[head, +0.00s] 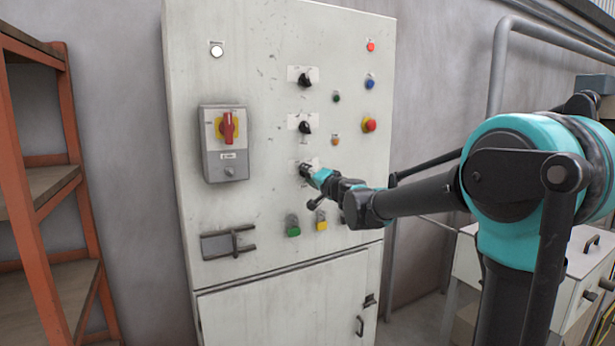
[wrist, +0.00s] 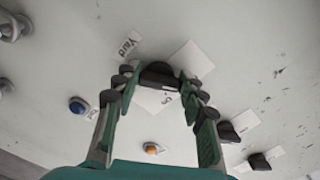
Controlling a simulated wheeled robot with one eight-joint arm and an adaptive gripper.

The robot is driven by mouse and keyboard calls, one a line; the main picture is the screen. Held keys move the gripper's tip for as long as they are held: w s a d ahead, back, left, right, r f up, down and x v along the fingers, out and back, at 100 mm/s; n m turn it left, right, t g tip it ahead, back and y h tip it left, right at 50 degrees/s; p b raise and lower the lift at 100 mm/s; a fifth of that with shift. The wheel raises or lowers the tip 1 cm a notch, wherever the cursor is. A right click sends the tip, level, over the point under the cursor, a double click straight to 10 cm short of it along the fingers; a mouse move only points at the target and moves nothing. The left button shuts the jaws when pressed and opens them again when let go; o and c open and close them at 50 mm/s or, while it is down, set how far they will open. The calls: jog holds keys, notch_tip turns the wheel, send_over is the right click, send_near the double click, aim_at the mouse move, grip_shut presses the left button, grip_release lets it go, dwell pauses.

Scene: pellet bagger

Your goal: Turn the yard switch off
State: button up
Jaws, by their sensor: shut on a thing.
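The yard switch is a black rotary knob, the lowest of three in a column on the cabinet in the head view. It also shows in the wrist view (wrist: 160,72), with a white plate behind it and a tilted label reading "Yard" (wrist: 128,45) beside it. My gripper (head: 309,172) is at this knob in the head view and hides much of it. In the wrist view my gripper (wrist: 158,82) has its two fingers on either side of the knob, shut on it. The knob's pointing direction is hard to tell.
Two more black knobs (head: 305,123) (head: 304,79) sit above on the pale cabinet (head: 270,230). A red emergency button (head: 369,124) is to the right. A grey box with a red handle (head: 228,127) is to the left. Green (head: 293,226) and yellow (head: 321,220) buttons lie below.

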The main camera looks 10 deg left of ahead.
jog(key=o, duration=1.2)
jog(key=shift+c, duration=0.2)
jog(key=v, duration=1.2)
